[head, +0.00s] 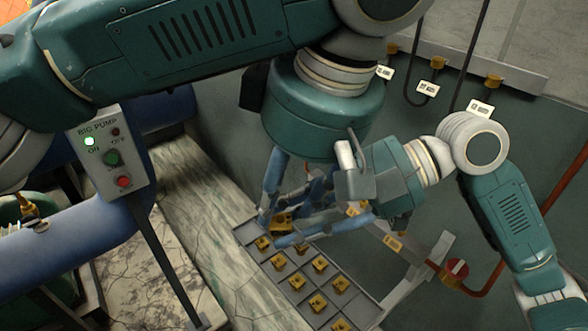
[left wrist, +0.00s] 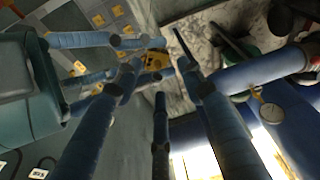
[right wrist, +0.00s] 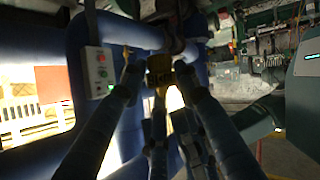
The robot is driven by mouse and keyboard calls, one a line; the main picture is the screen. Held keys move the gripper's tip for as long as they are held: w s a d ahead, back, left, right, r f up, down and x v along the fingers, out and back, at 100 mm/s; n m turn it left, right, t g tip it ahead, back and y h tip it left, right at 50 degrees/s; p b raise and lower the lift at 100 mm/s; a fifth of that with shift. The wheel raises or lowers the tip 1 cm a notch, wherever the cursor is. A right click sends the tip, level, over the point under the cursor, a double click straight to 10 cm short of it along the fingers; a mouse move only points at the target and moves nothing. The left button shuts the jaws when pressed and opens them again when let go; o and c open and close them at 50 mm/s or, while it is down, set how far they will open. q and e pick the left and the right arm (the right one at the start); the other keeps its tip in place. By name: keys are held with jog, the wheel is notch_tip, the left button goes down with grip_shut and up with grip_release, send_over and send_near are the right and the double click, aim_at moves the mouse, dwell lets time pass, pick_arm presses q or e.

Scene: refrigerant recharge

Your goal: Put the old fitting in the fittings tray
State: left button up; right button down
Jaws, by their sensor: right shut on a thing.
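My right gripper (head: 285,228) comes in from the right and is shut on the old fitting (head: 282,221), a small brass-yellow block. The fitting also shows between the fingertips in the right wrist view (right wrist: 160,68). My left gripper (head: 296,200) hangs above it from the left, with its fingers apart. In the left wrist view the fitting (left wrist: 155,60) appears between or just beyond the left fingers; I cannot tell whether they touch it. The grey fittings tray (head: 362,308) lies below, its compartments holding several similar yellow fittings. The grippers hide its far part.
A pump switch box (head: 108,150) on a post stands at the left, beside thick blue pipes (head: 70,245). Hoses with yellow-topped tags hang at the back wall. A cracked stone ledge (head: 185,215) borders the tray.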

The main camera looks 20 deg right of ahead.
aim_at(279, 214)
pick_arm(q)
jog(key=shift+x, duration=2.8)
jog(key=shift+c, duration=0.4)
pick_arm(e)
jog(key=shift+d, duration=0.1)
pick_arm(q)
jog(key=c, duration=0.8)
jog(key=shift+r, duration=0.1)
grip_shut()
pick_arm(e)
jog(key=c, duration=1.2)
grip_release()
jog(key=shift+d+r, duration=0.1)
